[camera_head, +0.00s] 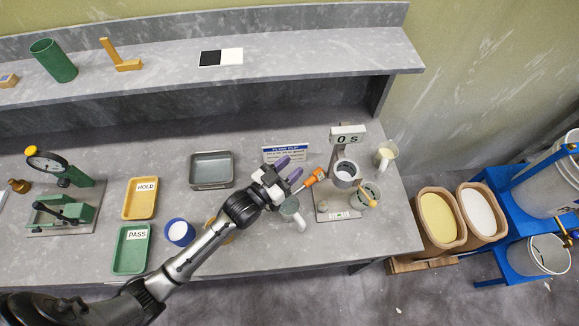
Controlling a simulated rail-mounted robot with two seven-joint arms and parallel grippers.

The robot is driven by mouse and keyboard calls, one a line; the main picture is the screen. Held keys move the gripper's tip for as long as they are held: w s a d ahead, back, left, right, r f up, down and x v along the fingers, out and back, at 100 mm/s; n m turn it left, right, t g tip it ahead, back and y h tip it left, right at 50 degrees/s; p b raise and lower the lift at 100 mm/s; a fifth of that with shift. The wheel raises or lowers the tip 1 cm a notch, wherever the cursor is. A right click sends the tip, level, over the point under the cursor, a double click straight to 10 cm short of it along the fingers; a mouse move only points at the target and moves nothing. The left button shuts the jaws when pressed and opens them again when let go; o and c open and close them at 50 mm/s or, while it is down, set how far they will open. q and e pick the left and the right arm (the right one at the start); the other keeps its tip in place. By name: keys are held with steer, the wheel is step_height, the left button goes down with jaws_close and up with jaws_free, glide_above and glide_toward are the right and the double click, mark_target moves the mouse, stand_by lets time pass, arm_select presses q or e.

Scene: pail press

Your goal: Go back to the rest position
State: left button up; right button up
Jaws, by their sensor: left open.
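My left gripper (289,170) is at the end of the arm that comes in from the lower left. It is open, with its purple-tipped fingers apart and nothing between them. It hovers over the bench, left of the flow cup stand (345,174). A tool with an orange part (315,176) lies just right of the fingers. A grey cup with a pale handle (292,212) is just below the gripper and partly hidden by it. My right gripper does not show.
A sign (284,152) stands behind the gripper.

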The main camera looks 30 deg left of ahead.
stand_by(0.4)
arm_select(q)
step_height(320, 180, down, 5)
steer(key=g+y, duration=0.2)
steer(key=g, duration=0.2)
steer(key=s+a+f+n+g+y, duration=0.1)
steer(key=s+f+g, duration=0.15)
steer(key=s, duration=0.75)
steer(key=s+a+f+g+y, duration=0.1)
steer(key=s+g, duration=0.3)
steer(key=s, duration=0.5)
steer(key=s+f+n+g+y, duration=0.15)
steer(key=s+g, duration=0.25)
steer(key=s, duration=0.6)
step_height(320, 180, up, 20)
steer(key=p, duration=1.9)
steer(key=shift+w+a+m, duration=0.2)
steer(key=shift+w+m, duration=0.1)
steer(key=shift+m, duration=0.15)
steer(key=shift+f, duration=0.15)
